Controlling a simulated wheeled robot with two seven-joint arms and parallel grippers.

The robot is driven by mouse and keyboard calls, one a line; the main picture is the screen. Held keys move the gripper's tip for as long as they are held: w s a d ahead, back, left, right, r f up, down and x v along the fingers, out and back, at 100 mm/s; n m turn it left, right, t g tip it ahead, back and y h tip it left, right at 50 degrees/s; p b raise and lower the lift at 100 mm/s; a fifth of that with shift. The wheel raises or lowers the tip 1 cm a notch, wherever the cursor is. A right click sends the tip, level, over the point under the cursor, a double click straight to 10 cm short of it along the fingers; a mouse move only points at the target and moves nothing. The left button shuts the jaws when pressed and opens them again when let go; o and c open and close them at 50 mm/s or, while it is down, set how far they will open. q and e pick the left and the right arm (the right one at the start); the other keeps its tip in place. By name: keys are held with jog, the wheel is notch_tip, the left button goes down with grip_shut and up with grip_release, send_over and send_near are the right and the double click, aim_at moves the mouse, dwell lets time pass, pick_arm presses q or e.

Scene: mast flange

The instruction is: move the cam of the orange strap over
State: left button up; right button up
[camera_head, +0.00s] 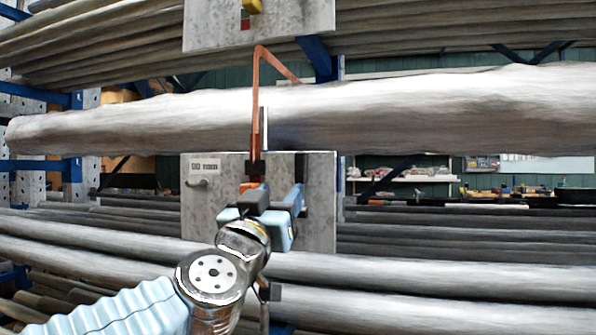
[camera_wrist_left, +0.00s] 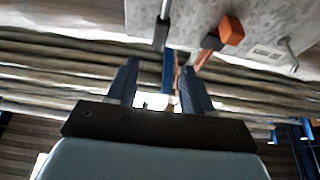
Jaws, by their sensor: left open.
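The orange strap (camera_head: 257,125) hangs down in front of the large grey mast (camera_head: 420,105), with a bent loop above it. Its lower end runs to a dark buckle (camera_head: 257,168) with an orange block (camera_head: 249,187), likely the cam, against the lower grey plate (camera_head: 220,225). In the left wrist view, the orange block (camera_wrist_left: 231,30) and dark buckle (camera_wrist_left: 211,41) are beyond the right finger. My left gripper (camera_head: 274,190) is in front of the plate, just right of the block; its fingers (camera_wrist_left: 160,75) are apart with nothing seen between them. Whether it touches the block cannot be told.
A dark upright bar (camera_head: 300,168) stands on the plate right of the buckle. A label (camera_head: 204,168) and a small hook (camera_head: 198,183) are at its upper left. Long poles (camera_head: 450,275) lie below on blue racks. An upper plate (camera_head: 215,25) carries a yellow part (camera_head: 252,5).

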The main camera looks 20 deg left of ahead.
aim_at(299, 168)
pick_arm(q)
jog(key=p+x, duration=0.2)
jog(key=x, duration=0.9)
jog(key=shift+w, duration=0.2)
jog(key=shift+f, duration=0.1)
grip_shut()
